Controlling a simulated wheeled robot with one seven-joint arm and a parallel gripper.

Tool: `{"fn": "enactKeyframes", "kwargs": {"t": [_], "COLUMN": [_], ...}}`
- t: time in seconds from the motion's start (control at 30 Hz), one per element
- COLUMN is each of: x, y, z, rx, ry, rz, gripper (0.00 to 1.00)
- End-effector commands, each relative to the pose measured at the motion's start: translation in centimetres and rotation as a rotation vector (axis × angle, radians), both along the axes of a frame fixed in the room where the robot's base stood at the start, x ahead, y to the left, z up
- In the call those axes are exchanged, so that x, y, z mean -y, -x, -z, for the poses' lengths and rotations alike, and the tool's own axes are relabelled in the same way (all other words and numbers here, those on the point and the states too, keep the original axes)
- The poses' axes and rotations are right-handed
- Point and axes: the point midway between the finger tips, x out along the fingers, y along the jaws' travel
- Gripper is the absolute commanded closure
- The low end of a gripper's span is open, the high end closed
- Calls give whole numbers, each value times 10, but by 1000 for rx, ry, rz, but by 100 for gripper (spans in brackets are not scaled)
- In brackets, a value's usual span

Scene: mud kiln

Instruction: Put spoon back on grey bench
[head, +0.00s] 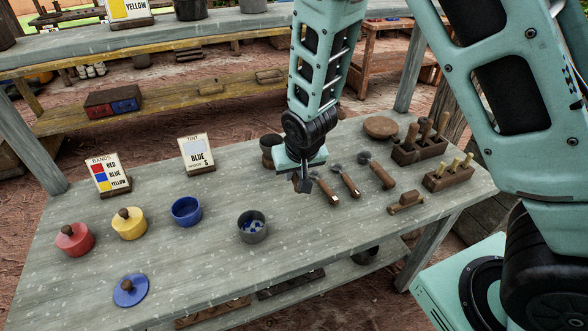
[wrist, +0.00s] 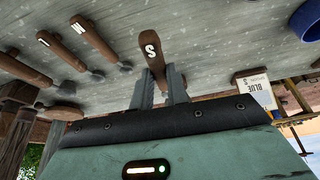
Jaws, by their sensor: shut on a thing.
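My gripper (head: 303,184) is low over the grey bench (head: 150,280), left of a row of three spoons. In the wrist view its fingers (wrist: 160,88) are shut on a spoon (wrist: 150,48) with a brown handle marked S. The head view barely shows this spoon, and its bowl is hidden. I cannot tell whether it touches the bench. The spoons lying beside it are one marked M (head: 328,190), a second (head: 347,181) and a third (head: 378,171). They have brown handles and grey bowls.
A dark cup (head: 269,150) stands just behind my gripper. A grey pot (head: 252,227) with blue bits and an open blue pot (head: 186,211) stand left. Tool racks (head: 419,150) and a small wooden tool (head: 406,203) are right. The bench front below my gripper is clear.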

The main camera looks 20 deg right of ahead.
Motion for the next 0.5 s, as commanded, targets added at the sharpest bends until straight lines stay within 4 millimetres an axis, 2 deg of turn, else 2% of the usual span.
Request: {"fn": "enactKeyframes", "kwargs": {"t": [0.03, 0.5], "x": [0, 0], "y": [0, 0], "z": [8, 48], "rx": [0, 0], "ry": [0, 0], "rz": [0, 0], "gripper": [100, 100]}}
